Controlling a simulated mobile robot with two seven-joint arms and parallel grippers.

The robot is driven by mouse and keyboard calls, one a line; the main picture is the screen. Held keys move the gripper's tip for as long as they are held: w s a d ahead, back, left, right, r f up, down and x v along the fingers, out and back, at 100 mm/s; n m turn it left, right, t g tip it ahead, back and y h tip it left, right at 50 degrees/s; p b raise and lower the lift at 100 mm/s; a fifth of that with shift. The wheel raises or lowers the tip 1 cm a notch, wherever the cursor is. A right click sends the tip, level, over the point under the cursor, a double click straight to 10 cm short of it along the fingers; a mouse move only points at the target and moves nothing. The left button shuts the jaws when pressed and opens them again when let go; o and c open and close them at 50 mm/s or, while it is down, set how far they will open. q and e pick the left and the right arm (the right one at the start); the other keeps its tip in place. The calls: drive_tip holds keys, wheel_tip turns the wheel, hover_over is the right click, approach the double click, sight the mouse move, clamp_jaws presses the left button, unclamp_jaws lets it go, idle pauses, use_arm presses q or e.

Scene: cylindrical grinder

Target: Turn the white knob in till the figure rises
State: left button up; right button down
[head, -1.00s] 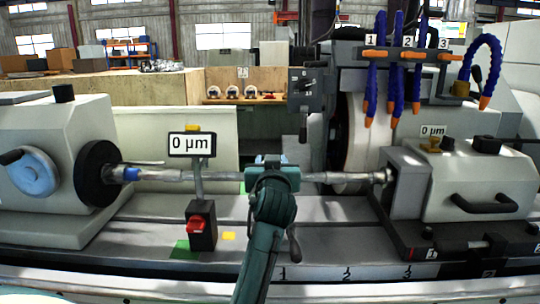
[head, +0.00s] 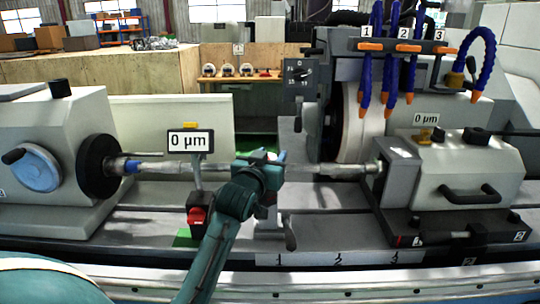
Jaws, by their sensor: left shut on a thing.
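My left gripper (head: 264,162) is at the steady rest (head: 268,222), in front of the long shaft (head: 325,168). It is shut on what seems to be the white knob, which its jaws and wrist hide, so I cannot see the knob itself. The display on a post (head: 190,142), left of the gripper, reads 0 µm. My right gripper is not in view.
The workhead with a blue handwheel (head: 35,172) stands at left, the tailstock (head: 455,180) at right. The grinding wheel (head: 360,122) and blue coolant hoses (head: 390,65) are behind the shaft.

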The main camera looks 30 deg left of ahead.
use_arm(q)
drive_tip(key=o, duration=1)
drive_tip(key=b+v, duration=0.2)
drive_tip(key=v, duration=1.1)
